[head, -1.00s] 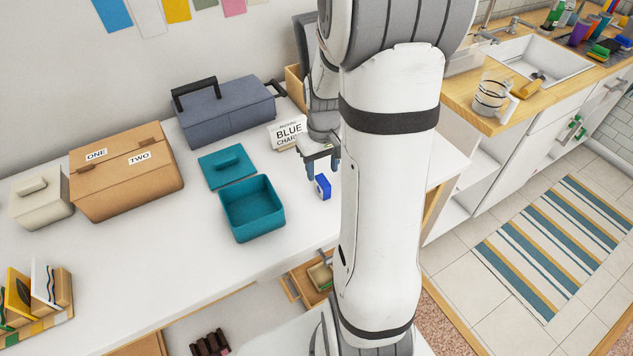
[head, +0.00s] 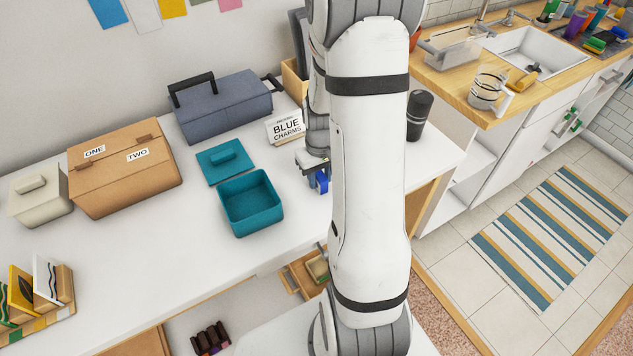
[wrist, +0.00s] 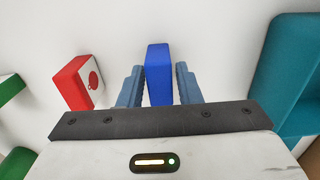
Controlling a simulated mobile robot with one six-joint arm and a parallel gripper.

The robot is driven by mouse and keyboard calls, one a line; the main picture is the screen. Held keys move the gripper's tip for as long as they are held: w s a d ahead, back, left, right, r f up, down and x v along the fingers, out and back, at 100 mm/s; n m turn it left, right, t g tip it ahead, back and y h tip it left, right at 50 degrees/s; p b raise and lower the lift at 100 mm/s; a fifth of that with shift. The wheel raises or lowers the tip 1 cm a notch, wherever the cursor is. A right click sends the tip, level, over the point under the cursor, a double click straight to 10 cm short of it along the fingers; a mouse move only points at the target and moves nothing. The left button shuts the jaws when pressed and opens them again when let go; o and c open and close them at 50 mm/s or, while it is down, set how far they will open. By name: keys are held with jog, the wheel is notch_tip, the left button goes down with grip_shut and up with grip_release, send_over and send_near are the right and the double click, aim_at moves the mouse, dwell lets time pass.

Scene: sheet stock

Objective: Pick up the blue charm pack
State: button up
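The blue charm pack (wrist: 159,72) stands upright on the white table in the wrist view, between the two fingers of my gripper (wrist: 158,80). The fingers are open, one on each side of it, with a narrow gap showing at each side. In the head view the blue pack (head: 322,183) shows partly, in front of the sign reading BLUE CHARMS (head: 287,129). My gripper (head: 314,171) is down at it there, and my arm hides much of that area.
The open teal box (head: 251,204) stands left of the pack, its lid (head: 224,163) behind it. A red-and-white pack (wrist: 77,83) is close by in the wrist view. A dark cylinder (head: 418,115) stands right of my arm. The grey toolbox (head: 220,105) is at the back.

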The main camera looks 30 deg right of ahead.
grip_shut()
